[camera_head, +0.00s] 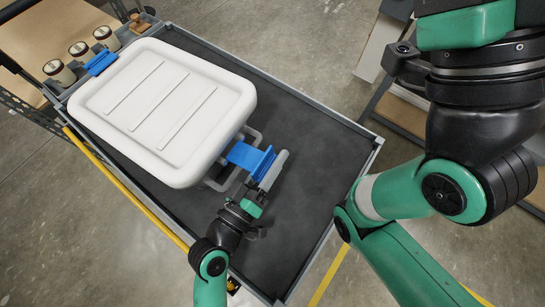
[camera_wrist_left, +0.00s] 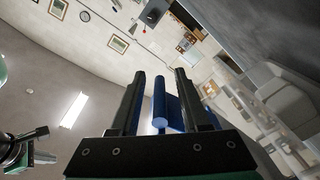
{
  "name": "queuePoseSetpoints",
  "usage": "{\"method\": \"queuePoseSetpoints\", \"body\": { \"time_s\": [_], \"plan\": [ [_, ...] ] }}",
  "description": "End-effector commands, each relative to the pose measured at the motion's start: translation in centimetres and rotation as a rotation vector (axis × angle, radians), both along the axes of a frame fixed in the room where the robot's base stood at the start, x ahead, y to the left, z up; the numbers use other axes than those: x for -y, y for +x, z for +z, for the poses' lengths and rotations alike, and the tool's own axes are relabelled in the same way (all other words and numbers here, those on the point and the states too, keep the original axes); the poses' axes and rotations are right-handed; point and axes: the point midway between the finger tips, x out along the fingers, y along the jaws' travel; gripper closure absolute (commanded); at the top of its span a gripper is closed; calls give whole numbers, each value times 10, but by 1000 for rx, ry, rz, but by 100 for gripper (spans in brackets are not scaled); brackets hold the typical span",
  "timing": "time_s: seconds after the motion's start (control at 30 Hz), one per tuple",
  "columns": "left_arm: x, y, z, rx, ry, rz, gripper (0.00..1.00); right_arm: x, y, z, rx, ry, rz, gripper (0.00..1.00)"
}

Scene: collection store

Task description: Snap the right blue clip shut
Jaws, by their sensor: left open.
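A white-lidded box (camera_head: 165,110) rests on a dark cart top. The right blue clip (camera_head: 243,156) sits at the lid's right edge and sticks outward, looking open. A blue clip (camera_head: 100,63) also shows at the lid's far left edge; I cannot tell how firmly it sits. My left gripper (camera_head: 262,184) is just outside the right clip, its jaws open. In the left wrist view, the blue clip (camera_wrist_left: 164,109) shows between the two dark fingers, nearer the right one; contact is unclear. My right arm fills the right side of the head view, with its gripper out of sight.
The cart (camera_head: 305,140) has a raised grey rim and bare dark surface right of the box. Several round-topped jars (camera_head: 78,49) stand beyond the box's left end. A grey loop-shaped handle (camera_head: 254,134) shows beside the right clip. A shelf (camera_head: 400,115) stands behind my right arm.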

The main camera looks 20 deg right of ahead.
Motion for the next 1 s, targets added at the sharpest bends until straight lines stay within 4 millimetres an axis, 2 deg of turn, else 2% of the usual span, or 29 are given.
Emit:
{"method": "queuePoseSetpoints", "body": {
  "time_s": [0.27,0.5,1.0],
  "plan": [
    [2,1,1,1,1,0,56,0,0,0,0,0,0,100],
    [1,1,0,0,0,0,99,0,0,0,0,0,0,100],
    [1,1,0,0,0,0,100,0,0,0,0,0,0,100]
  ]
}}
